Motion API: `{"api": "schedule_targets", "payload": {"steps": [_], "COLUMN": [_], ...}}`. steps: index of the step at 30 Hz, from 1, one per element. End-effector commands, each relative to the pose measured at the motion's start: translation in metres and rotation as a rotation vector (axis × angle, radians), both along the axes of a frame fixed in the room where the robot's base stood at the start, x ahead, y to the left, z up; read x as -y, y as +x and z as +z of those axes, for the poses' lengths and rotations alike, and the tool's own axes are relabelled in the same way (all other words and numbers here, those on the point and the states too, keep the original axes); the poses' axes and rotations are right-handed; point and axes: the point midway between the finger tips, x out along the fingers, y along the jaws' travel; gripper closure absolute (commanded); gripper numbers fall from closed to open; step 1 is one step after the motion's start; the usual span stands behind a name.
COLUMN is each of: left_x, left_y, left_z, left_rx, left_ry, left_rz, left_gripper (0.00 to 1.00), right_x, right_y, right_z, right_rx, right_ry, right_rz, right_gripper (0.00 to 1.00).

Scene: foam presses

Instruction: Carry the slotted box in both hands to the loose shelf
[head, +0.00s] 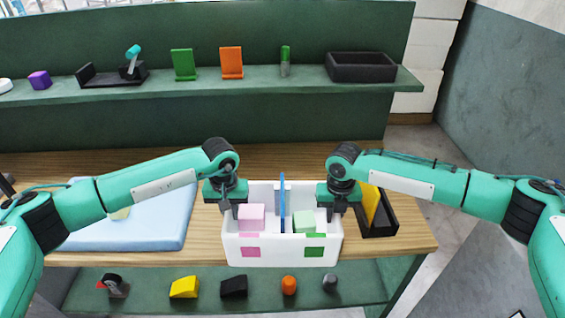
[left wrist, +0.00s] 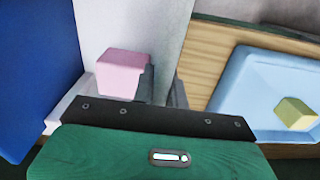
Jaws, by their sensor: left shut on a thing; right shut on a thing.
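The slotted box (head: 285,257) is white, with a pink and a green square on its front. A blue divider (head: 282,200) stands upright in its middle. A pink block (head: 251,217) is in the left compartment and a pale green block (head: 304,221) in the right. My left gripper (head: 230,207) is shut on the box's left wall, my right gripper (head: 337,207) on its right wall. The box is at the table's front edge; I cannot tell whether it touches the table. The left wrist view shows the pink block (left wrist: 123,72) beside the left gripper's plate.
A green shelf (head: 210,77) at the back holds several items and a black tray (head: 361,67). A lower shelf (head: 258,287) under the table holds several small things. A light blue tray (head: 165,235) lies left of the box, a black bin (head: 385,213) close on its right.

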Motion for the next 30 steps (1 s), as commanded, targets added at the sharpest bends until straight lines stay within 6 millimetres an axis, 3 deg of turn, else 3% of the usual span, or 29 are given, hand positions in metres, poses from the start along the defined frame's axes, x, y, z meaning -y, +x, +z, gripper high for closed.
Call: {"api": "schedule_targets", "payload": {"steps": [11, 30], "left_x": [-0.001, -0.001], "left_y": [-0.013, -0.082], "left_z": [0.012, 0.073], "left_rx": [0.0, 0.002], "left_ry": [0.001, 0.001], "left_rz": [0.0, 0.0], "left_gripper": [1.0, 1.0], "right_x": [0.001, 0.001], "right_y": [-0.013, -0.082], "right_z": [0.012, 0.073], "right_rx": [0.001, 0.002], "right_ry": [0.0, -0.001], "right_rz": [0.0, 0.0], "right_gripper": [1.0, 1.0]}}
